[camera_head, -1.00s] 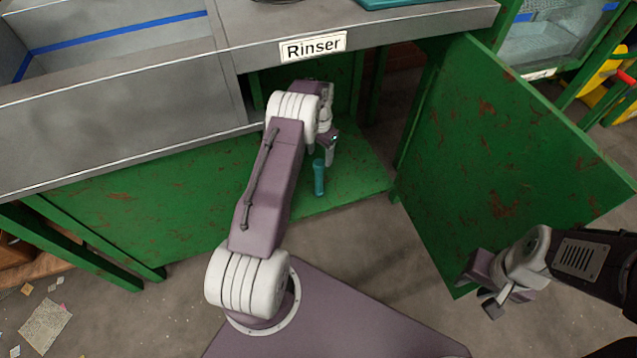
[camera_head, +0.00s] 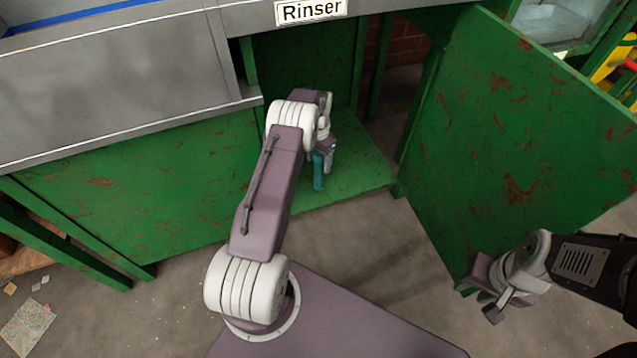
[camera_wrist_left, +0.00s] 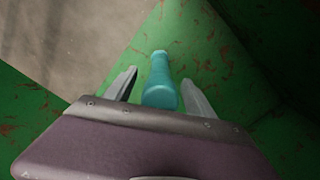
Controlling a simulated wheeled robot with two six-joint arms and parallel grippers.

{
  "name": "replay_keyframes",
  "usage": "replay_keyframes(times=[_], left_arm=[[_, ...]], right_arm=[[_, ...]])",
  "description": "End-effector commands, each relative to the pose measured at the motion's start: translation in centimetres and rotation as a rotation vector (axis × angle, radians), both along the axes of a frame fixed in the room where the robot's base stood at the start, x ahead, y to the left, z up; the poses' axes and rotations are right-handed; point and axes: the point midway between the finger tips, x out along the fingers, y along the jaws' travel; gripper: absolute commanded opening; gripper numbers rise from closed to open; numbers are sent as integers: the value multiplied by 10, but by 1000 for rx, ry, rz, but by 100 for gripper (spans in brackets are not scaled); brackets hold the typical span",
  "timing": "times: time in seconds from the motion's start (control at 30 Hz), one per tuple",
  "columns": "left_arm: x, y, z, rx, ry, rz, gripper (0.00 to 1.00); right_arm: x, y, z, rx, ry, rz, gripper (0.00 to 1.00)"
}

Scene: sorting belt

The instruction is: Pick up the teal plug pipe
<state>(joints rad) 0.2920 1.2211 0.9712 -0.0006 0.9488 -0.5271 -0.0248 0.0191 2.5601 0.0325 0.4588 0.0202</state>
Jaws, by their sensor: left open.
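The teal plug pipe (camera_head: 318,178) stands on the green floor inside the open cabinet under the rinser. In the left wrist view the pipe (camera_wrist_left: 160,82) lies between the two fingers of my left gripper (camera_wrist_left: 162,92), with a finger on each side. My left gripper (camera_head: 325,162) is open and down at the pipe's upper part. In the head view it partly hides the pipe. My right gripper (camera_head: 484,300) hangs empty at the lower right, in front of the cabinet door; its finger gap is not clear.
The rusty green door (camera_head: 510,150) stands open to the right of the cabinet. The counter with the Rinser sign (camera_head: 311,10) overhangs the opening. Green cabinet panels and a back wall enclose the space around my left gripper.

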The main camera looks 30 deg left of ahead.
Motion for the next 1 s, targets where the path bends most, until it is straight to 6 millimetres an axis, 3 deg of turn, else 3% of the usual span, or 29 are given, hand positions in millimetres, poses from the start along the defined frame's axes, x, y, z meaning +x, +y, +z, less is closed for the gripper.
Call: replay_keyframes(times=[0.03,0.23,0.67,0.77,1.0], left_arm=[[0,0,1,0,0,0,57],[0,0,1,0,0,0,2],[0,0,8,0,-1,0,0],[1,0,23,1,-2,0,0],[1,0,82,1,-2,0,0]], right_arm=[[0,0,1,0,0,0,38],[0,0,1,0,0,0,38],[0,0,6,0,0,0,38],[0,0,17,0,0,0,38],[0,0,57,0,0,0,38]])
